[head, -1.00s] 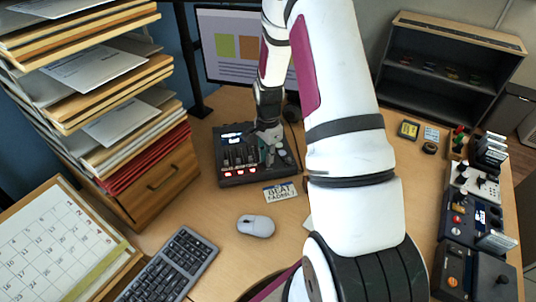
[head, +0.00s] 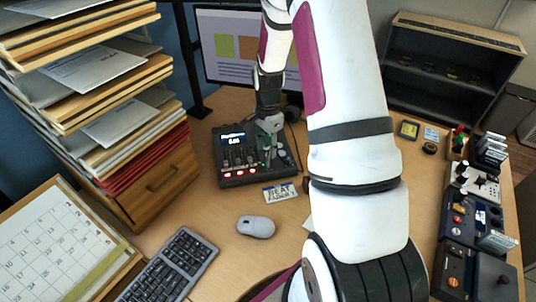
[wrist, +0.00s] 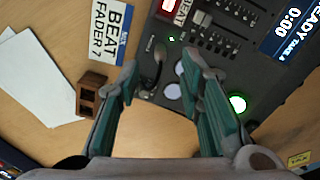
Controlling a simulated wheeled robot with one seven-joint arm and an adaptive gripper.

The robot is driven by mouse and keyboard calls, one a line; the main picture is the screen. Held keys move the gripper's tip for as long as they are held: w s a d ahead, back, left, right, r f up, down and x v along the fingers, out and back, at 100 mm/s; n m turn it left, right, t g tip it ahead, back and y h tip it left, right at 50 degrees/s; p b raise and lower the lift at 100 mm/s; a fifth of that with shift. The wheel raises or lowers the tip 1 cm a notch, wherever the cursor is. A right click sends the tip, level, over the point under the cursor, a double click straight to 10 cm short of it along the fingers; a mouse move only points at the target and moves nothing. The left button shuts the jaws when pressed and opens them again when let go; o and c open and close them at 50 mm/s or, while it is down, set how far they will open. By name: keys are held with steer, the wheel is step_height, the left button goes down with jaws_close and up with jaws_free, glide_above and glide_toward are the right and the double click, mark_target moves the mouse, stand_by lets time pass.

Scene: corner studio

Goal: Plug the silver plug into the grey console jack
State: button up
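A dark grey console (head: 235,178) with sliders, lit buttons and a small display sits on the desk, left of my forearm in the head view. It also fills the upper right of the wrist view (wrist: 258,58). My gripper (head: 267,156) is over its right part. In the wrist view my gripper (wrist: 160,68) is open, with teal-padded fingers apart. A dark, curved piece (wrist: 157,66) stands at the console's edge between the fingertips, apparently not gripped. I cannot tell whether it is the plug or its cable. I cannot make out the silver plug or the jack for certain.
A small brown block with openings (wrist: 92,93) and a BEAT FADER card (wrist: 110,30) lie beside the console. A mouse (head: 256,226), keyboard (head: 170,266), paper shelf (head: 160,180) and monitor (head: 226,45) surround it. More devices (head: 470,215) line the right edge.

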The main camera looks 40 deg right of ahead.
step_height(320, 180, up, 7)
stand_by(0.3)
steer(key=shift+r, duration=0.1)
stand_by(0.4)
steer(key=s+a+r+n+t, duration=0.1)
steer(key=s+a+r+n, duration=0.4)
steer(key=r, duration=0.3)
steer(key=s+a+r+n+t, duration=0.1)
steer(key=s+a+r+n, duration=0.25)
steer(key=a+r, duration=0.45)
steer(key=s+a+r+n+t, duration=0.1)
steer(key=s+a+r+n, duration=0.2)
steer(key=s+n, duration=0.2)
steer(key=s+a+r+n+t, duration=0.1)
steer(key=s+a+r+n, duration=0.2)
steer(key=s, duration=0.6)
steer(key=shift+a+n+t, duration=0.3)
steer(key=shift+a+n, duration=0.05)
steer(key=shift+n, duration=0.9)
